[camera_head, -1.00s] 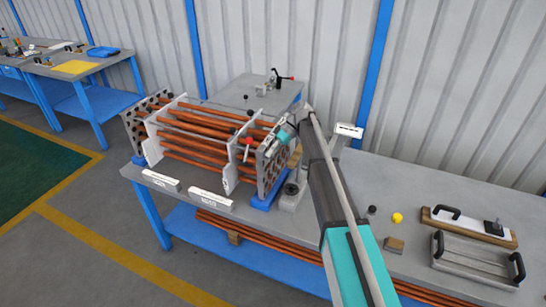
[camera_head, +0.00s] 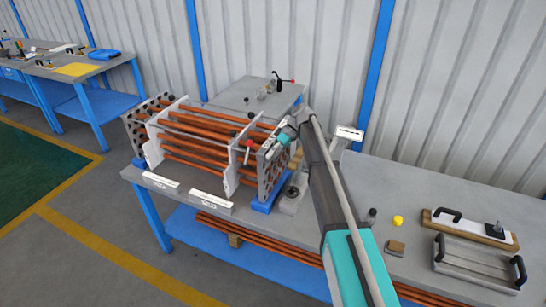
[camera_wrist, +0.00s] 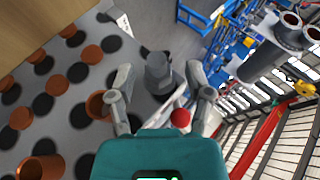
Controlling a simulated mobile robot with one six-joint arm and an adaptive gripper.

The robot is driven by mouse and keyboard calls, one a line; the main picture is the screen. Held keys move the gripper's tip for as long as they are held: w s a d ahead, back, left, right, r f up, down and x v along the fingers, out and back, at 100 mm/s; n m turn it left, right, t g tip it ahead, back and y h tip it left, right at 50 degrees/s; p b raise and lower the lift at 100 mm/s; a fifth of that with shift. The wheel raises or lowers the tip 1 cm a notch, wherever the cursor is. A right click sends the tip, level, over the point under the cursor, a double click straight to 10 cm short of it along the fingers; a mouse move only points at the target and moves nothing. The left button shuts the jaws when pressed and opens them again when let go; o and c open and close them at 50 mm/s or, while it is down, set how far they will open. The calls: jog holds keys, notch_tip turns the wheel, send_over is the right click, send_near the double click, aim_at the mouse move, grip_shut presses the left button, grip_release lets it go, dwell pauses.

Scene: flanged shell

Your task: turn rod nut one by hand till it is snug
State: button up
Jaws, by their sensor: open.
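The flanged shell, a bundle of copper tubes between grey plates (camera_head: 166,112), lies on the bench. My gripper (camera_head: 270,153) is at its right end plate. In the wrist view my gripper (camera_wrist: 160,82) is open, one finger on each side of a grey rod nut (camera_wrist: 157,72) that stands out from the plate. Whether either finger touches the nut is unclear. The grey end plate (camera_wrist: 62,118) shows copper tube ends and dark holes. In the head view my wrist hides the nut. I cannot tell how far it is threaded.
A red ball knob (camera_wrist: 181,118) is close to my right finger in the wrist view. A label stand (camera_head: 349,133), a yellow ball (camera_head: 397,221) and a handled grey tray (camera_head: 478,262) are on the bench to the right. Bare bench top lies behind them.

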jog(key=shift+r, duration=0.15)
jog(key=s+d+r+n+t+p, duration=0.3)
jog(key=s+d+r+t+p, duration=0.3)
jog(key=d+r+t+p, duration=0.2)
jog(key=r+t+p, duration=0.1)
jog(key=t+p, duration=0.1)
jog(key=t, duration=0.1)
jog(key=shift+s+d+t, duration=0.15)
jog(key=shift+s+t, duration=0.25)
dwell(0.3)
dwell(0.4)
jog(key=b+x, duration=0.9)
jog(key=x, duration=0.4)
jog(key=shift+a+f, duration=0.2)
jog(key=shift+a, duration=0.1)
jog(key=shift+w, duration=0.1)
